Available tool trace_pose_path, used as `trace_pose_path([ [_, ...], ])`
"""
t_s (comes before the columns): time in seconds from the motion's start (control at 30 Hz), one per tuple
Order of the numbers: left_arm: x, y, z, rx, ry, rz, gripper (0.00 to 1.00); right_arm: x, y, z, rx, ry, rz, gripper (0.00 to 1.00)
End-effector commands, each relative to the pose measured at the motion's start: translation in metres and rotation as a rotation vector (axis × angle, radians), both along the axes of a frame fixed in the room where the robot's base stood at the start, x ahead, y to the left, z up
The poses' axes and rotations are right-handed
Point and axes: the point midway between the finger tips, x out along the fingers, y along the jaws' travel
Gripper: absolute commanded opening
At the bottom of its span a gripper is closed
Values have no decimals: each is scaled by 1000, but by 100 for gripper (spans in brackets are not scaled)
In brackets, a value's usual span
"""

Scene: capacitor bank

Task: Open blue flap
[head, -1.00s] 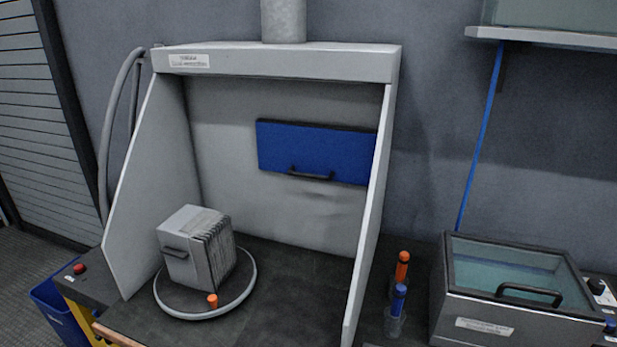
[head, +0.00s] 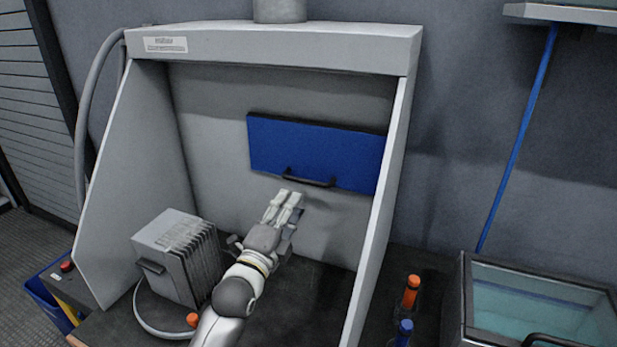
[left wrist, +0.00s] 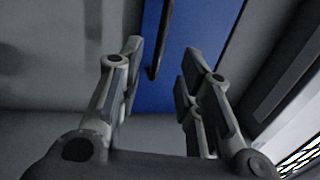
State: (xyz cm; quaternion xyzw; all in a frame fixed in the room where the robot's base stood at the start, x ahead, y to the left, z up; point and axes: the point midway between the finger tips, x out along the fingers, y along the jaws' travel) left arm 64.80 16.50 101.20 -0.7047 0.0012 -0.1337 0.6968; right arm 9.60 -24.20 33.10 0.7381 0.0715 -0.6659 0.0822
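The blue flap (head: 315,148) is a rectangular panel on the back wall of the grey hood. It looks closed, flat against the wall, with a black bar handle (head: 309,178) along its lower edge. My left gripper (head: 285,197) is inside the hood, just below and left of the handle, pointing at it. In the left wrist view the two fingers (left wrist: 157,75) are apart, with the blue flap (left wrist: 195,40) beyond them. The dark handle (left wrist: 160,45) shows between the fingertips there, and I cannot tell whether it is touched. My right gripper is not in view.
A grey finned block (head: 178,258) stands on a round turntable (head: 150,318) at the hood's left. The hood's right side wall (head: 378,225) is close to the flap. Orange-capped (head: 411,290) and blue-capped (head: 403,332) bottles and a glass-lidded box (head: 540,305) stand outside, right.

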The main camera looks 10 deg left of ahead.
Motion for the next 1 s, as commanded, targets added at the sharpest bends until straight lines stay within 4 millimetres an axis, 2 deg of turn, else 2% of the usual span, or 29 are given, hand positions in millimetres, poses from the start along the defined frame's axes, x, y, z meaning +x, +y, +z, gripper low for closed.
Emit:
trace_pose_path([
  [0.23,42,-9,11,-5,1,-1,33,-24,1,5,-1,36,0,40],
  [0.37,63,-13,13,-4,3,-1,33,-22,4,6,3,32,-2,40],
  [0.5,79,-16,16,-4,2,-2,33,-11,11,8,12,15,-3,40],
  [0.7,91,-19,17,-3,4,-2,33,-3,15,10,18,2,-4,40],
  [1.0,92,-19,17,-4,4,-1,33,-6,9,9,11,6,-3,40],
])
